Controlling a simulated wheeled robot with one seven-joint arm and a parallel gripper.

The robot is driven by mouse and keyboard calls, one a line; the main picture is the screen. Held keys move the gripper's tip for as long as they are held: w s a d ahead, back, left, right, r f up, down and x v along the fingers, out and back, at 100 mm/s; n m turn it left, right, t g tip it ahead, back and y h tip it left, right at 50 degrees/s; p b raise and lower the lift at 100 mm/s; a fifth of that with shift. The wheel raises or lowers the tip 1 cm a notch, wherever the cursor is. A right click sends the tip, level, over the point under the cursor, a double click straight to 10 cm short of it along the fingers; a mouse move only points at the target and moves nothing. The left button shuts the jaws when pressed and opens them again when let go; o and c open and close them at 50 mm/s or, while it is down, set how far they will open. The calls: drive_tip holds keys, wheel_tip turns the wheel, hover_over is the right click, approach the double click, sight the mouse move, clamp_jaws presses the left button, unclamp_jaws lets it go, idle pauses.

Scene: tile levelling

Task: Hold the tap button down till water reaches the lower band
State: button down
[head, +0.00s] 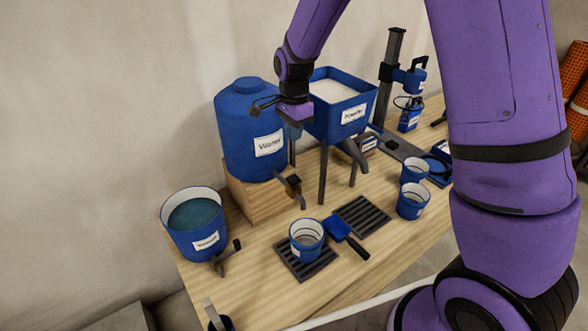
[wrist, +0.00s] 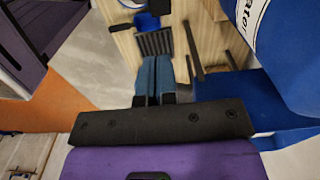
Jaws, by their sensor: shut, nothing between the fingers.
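The blue water tank (head: 250,130) with a "Water" label stands on a wooden block at the table's left; part of it shows at right in the wrist view (wrist: 290,50). Its tap (head: 290,186) sticks out low at the right front. A blue cup (head: 306,241) stands upright on a dark grate (head: 292,268), below and in front of the tap. Its inside is pale with a darker ring; I cannot tell any water level. My gripper (head: 293,134) points down, shut and empty, beside the tank and above the tap. Its fingers also show in the wrist view (wrist: 155,82). The button is not clearly visible.
A blue powder hopper (head: 341,113) on legs stands right of the tank. A bucket of dark liquid (head: 194,220) is at the left edge. A blue scoop (head: 338,229) and a second grate (head: 361,216) lie right of the cup. Two cups (head: 412,201) (head: 415,172) stand further right.

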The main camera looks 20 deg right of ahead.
sight(295, 179)
wheel_tip(295, 179, down, 14)
idle(0.6)
drive_tip(key=shift+f, duration=0.85)
drive_tip(key=shift+s, duration=0.1)
drive_tip(key=shift+s+f, duration=0.2)
drive_tip(key=shift+f, duration=0.05)
idle(5.6)
